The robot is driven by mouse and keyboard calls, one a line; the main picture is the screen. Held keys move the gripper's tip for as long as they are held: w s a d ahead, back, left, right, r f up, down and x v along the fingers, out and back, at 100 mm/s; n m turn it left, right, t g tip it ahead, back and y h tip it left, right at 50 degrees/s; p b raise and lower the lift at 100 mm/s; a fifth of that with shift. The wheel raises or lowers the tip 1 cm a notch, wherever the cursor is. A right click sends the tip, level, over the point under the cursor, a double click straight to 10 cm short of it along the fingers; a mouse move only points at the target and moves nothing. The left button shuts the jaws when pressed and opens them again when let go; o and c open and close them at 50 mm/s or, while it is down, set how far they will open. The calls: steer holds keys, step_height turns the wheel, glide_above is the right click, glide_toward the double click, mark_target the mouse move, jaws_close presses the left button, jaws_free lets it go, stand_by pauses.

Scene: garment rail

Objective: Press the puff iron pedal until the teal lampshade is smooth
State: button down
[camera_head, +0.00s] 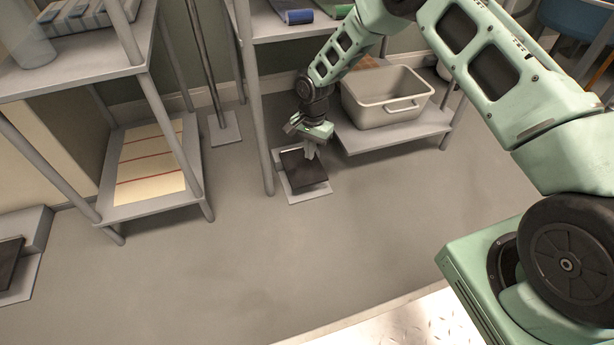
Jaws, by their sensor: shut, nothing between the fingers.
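A dark pedal (303,171) on a light base plate (310,196) lies on the floor in front of the middle shelf unit. My gripper (310,152) points down at the pedal's upper right part. It is shut and empty. Its tips appear at or just above the pedal; I cannot tell if they touch. A second dark pedal (10,262) on a grey base is partly in view at the left edge. The teal lampshade and the puff iron's head are not recognisable in this view.
A grey bin (386,106) stands on the low shelf just right of my gripper. A shelf post (262,130) rises close to the pedal's left. A left rack (165,205) holds a cream sheet with red lines. The floor in front is clear.

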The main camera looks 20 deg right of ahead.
mark_target(314, 167)
steer(key=shift+s+a+f+b, duration=0.1)
steer(key=shift+f+b, duration=1.2)
steer(key=shift+f, duration=0.3)
steer(key=shift+s+a+f+b, duration=0.1)
steer(key=shift+f+b, duration=1.15)
steer(key=shift+f, duration=0.3)
steer(key=shift+f+b, duration=0.7)
steer(key=shift+f, duration=1.15)
steer(key=shift+d+r, duration=0.1)
steer(key=shift+r, duration=0.05)
steer(key=shift+w+d+r+p, duration=0.3)
steer(key=shift+w+d, duration=0.2)
steer(key=shift+d, duration=0.1)
steer(key=shift+w+d+r+p, duration=0.15)
steer(key=shift+w+d+p, duration=0.1)
steer(key=shift+w+d, duration=0.3)
steer(key=shift+r, duration=0.1)
step_height(314, 167, up, 7)
steer(key=p, duration=0.5)
steer(key=shift+w+d+r, duration=0.15)
steer(key=shift+r, duration=0.05)
